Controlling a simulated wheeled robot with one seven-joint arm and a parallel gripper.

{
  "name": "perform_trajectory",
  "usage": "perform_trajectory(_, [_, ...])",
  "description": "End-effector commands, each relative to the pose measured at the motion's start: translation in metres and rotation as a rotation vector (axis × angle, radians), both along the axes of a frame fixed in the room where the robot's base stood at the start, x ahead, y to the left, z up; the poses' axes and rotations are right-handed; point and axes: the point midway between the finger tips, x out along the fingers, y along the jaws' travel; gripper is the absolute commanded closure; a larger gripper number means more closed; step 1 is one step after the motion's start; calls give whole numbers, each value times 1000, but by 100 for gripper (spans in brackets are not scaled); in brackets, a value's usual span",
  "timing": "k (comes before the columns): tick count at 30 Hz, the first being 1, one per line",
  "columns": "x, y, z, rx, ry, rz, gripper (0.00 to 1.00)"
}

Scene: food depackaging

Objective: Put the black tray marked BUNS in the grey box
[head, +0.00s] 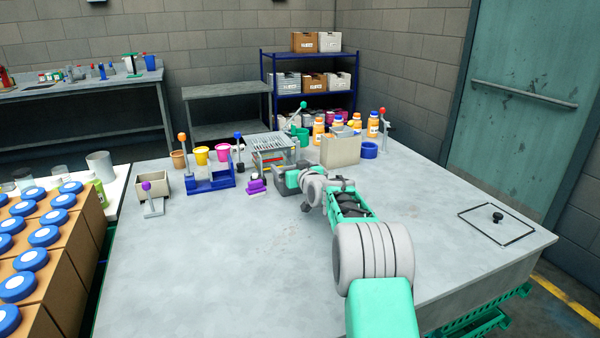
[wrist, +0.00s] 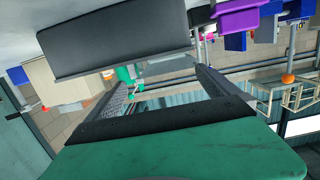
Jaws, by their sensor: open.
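My gripper (wrist: 167,80) is open in the wrist view, with nothing between its two fingers. In the head view its end hangs over the middle of the table, in front of a wire rack. A dark grey tray-like block (wrist: 115,45) is close to the fingers in the wrist view, probably the black tray; no BUNS marking can be read. In the head view a dark shape (head: 284,187) beside my gripper may be the same thing, partly hidden by the arm. A beige-grey box (head: 340,151) stands behind and right of my gripper; it shows in the wrist view (wrist: 65,80).
The wire rack (head: 270,143) stands just behind my gripper. A purple block (head: 256,187) and a blue stand (head: 210,180) are to its left. The table's front is clear.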

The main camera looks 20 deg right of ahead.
Motion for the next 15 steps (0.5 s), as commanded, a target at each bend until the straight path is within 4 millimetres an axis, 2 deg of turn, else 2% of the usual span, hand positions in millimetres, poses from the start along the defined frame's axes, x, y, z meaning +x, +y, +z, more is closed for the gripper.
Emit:
perform_trajectory(9, [-77, 0, 8, 0, 0, -2, 1])
perform_trajectory(15, [-103, 0, 11, 1, 2, -1, 1])
